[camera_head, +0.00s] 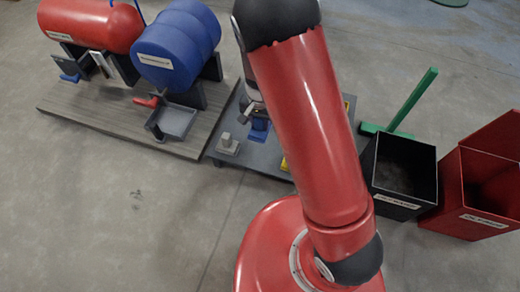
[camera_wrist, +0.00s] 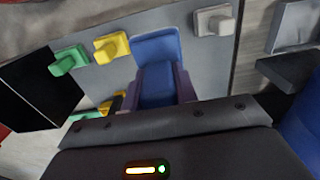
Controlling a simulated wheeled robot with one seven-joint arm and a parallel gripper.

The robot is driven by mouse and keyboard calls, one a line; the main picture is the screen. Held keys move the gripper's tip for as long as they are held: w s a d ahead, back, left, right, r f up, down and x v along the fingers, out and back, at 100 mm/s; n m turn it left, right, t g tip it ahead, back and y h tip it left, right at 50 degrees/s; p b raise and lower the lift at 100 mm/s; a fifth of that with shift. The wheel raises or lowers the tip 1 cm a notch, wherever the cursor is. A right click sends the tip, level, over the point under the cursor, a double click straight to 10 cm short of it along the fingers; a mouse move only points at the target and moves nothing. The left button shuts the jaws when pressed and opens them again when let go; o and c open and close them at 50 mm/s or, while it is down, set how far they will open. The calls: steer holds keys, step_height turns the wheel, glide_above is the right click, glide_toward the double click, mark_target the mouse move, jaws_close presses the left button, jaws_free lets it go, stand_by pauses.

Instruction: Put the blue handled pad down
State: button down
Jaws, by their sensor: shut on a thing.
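The blue handled pad (camera_wrist: 157,46) is in the middle of the wrist view, with its blue handle between the two fingers of my gripper (camera_wrist: 161,88). My gripper is shut on that handle. In the head view, the blue pad (camera_head: 260,131) shows just below my gripper (camera_head: 257,113), over the grey board (camera_head: 264,156). I cannot tell whether the pad touches the board or hangs slightly above it. My red arm hides much of the board in the head view.
A grey pad (camera_wrist: 214,20), a yellow pad (camera_wrist: 112,47) and a green pad (camera_wrist: 69,59) stand on the board around it. A blue drum (camera_head: 178,47) and red drum (camera_head: 90,24) are left. A black bin (camera_head: 400,172), red bin (camera_head: 478,190) and green T-shaped tool (camera_head: 410,104) are right.

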step_height(320, 180, down, 18)
steer(key=shift+r+b, duration=0.2)
steer(key=shift+b, duration=1)
steer(key=shift+f, duration=0.25)
steer(key=c, duration=1.1)
jaws_free()
steer(key=shift+r, duration=0.15)
